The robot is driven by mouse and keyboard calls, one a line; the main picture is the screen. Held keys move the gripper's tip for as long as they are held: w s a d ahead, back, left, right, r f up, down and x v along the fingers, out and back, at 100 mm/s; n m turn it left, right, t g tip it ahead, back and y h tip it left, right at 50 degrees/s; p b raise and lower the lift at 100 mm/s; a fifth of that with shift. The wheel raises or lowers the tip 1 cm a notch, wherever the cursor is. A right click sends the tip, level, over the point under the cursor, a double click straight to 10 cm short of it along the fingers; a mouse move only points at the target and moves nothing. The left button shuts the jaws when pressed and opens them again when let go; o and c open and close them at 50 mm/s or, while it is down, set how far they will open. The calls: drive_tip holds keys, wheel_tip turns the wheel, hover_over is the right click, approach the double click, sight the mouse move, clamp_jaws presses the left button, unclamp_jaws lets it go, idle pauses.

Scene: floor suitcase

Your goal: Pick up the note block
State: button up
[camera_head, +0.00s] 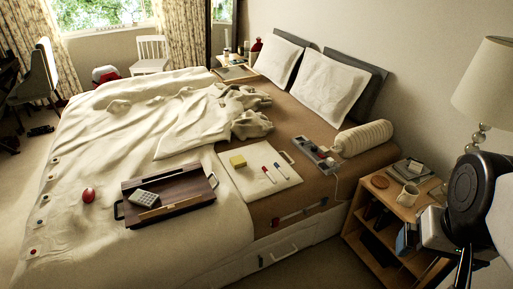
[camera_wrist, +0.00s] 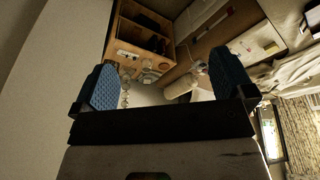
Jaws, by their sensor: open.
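The note block (camera_head: 237,160) looks like a small yellow square block in the head view. It lies on a white board (camera_head: 262,185) on the bed, left of two markers. My gripper (camera_wrist: 165,82) shows in the wrist view with its two blue-padded fingers wide apart and nothing between them. It is well away from the note block. The white board also shows in the wrist view (camera_wrist: 248,48), upper right; the block is too small to tell there.
A dark wooden tray (camera_head: 190,207) with a calculator (camera_head: 143,197) lies left of the board. A power strip (camera_head: 314,154) and a cream bolster (camera_head: 363,138) lie right of it. The bedside shelf (camera_head: 362,213), with a mug (camera_head: 408,194), and the lamp (camera_head: 488,85) stand near my arm.

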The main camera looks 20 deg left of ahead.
drive_tip(key=m+t+y, duration=0.5)
drive_tip(key=m+y, duration=0.7)
drive_tip(key=m, duration=1)
hover_over(238, 162)
drive_tip(key=s+d, duration=0.5)
drive_tip(key=d, duration=0.4)
wheel_tip(238, 162, down, 30)
drive_tip(key=a+f+m, duration=0.1)
drive_tip(key=f, duration=0.3)
drive_tip(key=w+a+f+m+t+h, duration=0.1)
drive_tip(key=a+f+m, duration=0.1)
drive_tip(key=f, duration=0.3)
drive_tip(key=w+a+f+m+t+h, duration=0.1)
drive_tip(key=a+f, duration=0.1)
drive_tip(key=f, duration=0.2)
drive_tip(key=shift+w+a+f+m, duration=0.1)
drive_tip(key=shift+a+f+m, duration=0.15)
drive_tip(key=shift+m, duration=0.15)
